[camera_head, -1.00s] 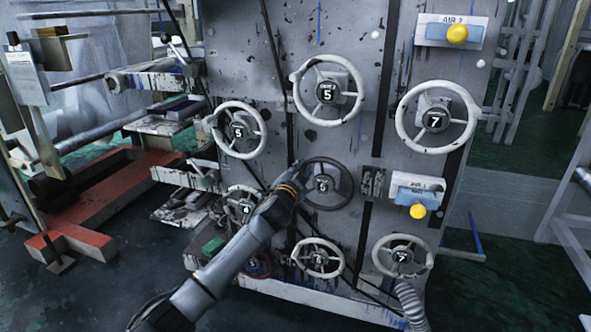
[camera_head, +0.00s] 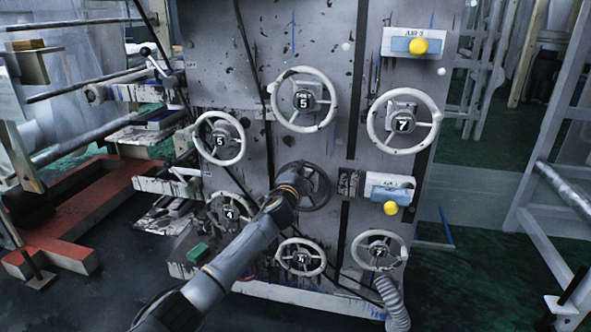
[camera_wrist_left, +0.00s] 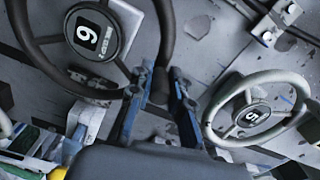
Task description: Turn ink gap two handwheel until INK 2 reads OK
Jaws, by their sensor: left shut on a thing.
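The dark handwheel (camera_head: 328,187) is on the front of the grey machine panel, among several pale wheels. My left gripper (camera_head: 294,174) is at the upper left of its rim, and its arm covers much of the hub and number. In the left wrist view the gripper's blue fingers (camera_wrist_left: 161,82) stand on either side of the dark rim (camera_wrist_left: 168,35), shut on it. The wheel's hub plate (camera_wrist_left: 91,36) shows one large digit and small lettering I cannot read. No INK 2 readout can be made out. My right gripper is not in view.
Pale handwheels surround the dark one: one above (camera_head: 303,99), one at upper right (camera_head: 403,124), one at left (camera_head: 219,137). Boxes with yellow knobs (camera_head: 390,208) sit to the right. A ribbed hose (camera_head: 393,300) hangs at lower right. A red floor frame (camera_head: 100,195) lies left.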

